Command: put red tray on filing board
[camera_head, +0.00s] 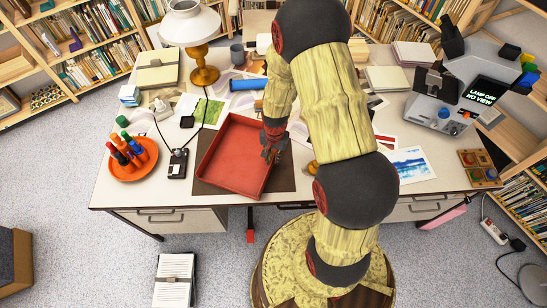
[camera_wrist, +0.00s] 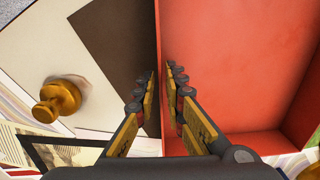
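The red tray (camera_head: 227,159) is a shallow open box over a dark brown mat (camera_head: 284,176) on the desk's front left part. My gripper (camera_head: 272,152) is at its right wall. In the wrist view the tray (camera_wrist: 235,65) is on the right, with the mat (camera_wrist: 125,45) on the left. The gripper (camera_wrist: 161,74) has one finger on each side of the wall, close against it, and looks shut on it. I cannot tell whether the tray is lifted. A grey-beige board with a dark clip bar (camera_head: 157,74), perhaps the filing board, lies bare at the desk's back left.
An orange dish of markers (camera_head: 131,168) and a small black device (camera_head: 177,163) are left of the tray. A brass knob (camera_wrist: 57,101) is near my gripper. A similar clip board (camera_head: 174,282) lies on the floor.

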